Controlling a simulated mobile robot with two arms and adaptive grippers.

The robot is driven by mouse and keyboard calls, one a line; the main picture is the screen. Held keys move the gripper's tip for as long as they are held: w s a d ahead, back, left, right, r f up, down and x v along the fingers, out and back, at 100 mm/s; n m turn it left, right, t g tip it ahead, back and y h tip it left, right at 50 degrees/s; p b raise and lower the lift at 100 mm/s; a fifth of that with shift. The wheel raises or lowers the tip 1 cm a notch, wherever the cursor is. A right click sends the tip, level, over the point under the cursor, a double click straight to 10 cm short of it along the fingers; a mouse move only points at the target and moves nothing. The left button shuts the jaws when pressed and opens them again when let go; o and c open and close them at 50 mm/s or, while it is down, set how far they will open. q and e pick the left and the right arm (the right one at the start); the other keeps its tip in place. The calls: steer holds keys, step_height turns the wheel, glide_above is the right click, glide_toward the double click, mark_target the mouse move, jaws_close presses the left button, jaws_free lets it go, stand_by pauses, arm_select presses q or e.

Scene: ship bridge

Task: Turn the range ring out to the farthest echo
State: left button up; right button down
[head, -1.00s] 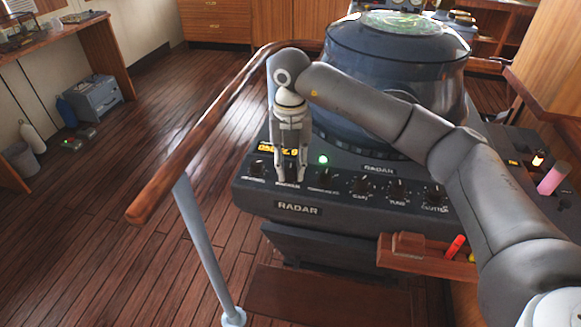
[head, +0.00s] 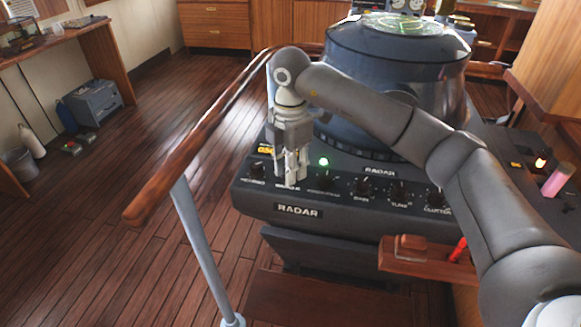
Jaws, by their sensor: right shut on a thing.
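The radar console (head: 298,211) stands in the middle with a row of black knobs on its front panel. My right gripper (head: 291,180) points down and is shut on the second knob from the left, which its fingers mostly hide. The label under that knob is too blurred to read. An amber number display (head: 265,150) behind the gripper is largely covered, so its digits cannot be read. The radar screen (head: 395,24) on top of the drum shows green marks, seen at a flat angle; single echoes cannot be told. My left gripper is not in view.
Neighbouring knobs (head: 257,170) and (head: 361,185) stand close on the panel. A wooden handrail (head: 190,155) runs along the left. A small wooden tray (head: 412,255) sticks out below at the right.

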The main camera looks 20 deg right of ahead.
steer(key=m, duration=0.5)
steer(key=shift+w+r+m, duration=0.1)
steer(key=shift+m, duration=2.5)
steer(key=c, duration=1.2)
jaws_free()
steer(key=shift+o, duration=0.2)
step_height(320, 180, up, 12)
